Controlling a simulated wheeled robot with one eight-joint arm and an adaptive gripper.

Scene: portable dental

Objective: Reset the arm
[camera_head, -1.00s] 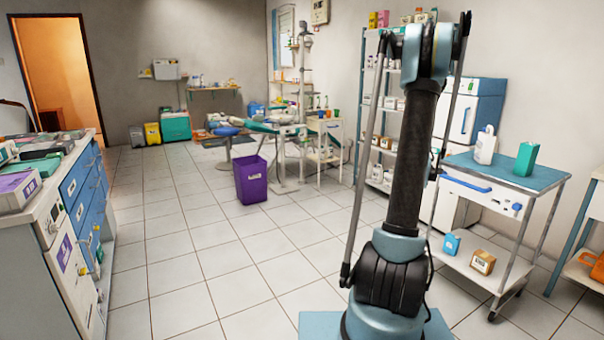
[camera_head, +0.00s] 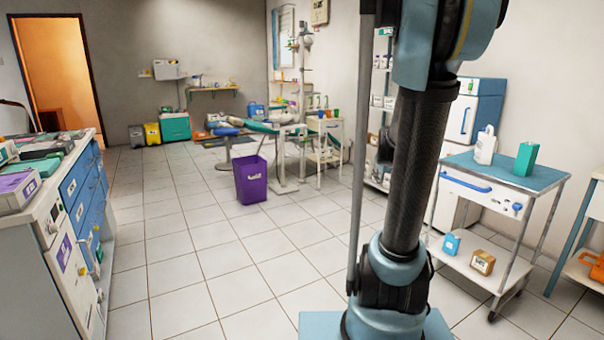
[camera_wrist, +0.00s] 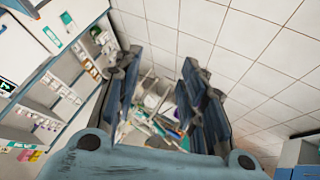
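My arm (camera_head: 408,170) stands upright in the head view, right of centre, on a pale blue base plate. Its upper joint runs out of the top edge of the picture. My gripper is not in the head view. In the wrist view my gripper (camera_wrist: 160,78) shows two dark blue-grey fingers spread apart. Nothing is held between them; only distant floor and dental equipment show through the gap.
A blue-topped trolley (camera_head: 535,183) stands just right of my arm, with a white bottle (camera_head: 485,147) and green carton (camera_head: 526,158) on top. A counter (camera_head: 45,210) is at left. A purple bin (camera_head: 250,182) stands mid-room. The tiled floor between is clear.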

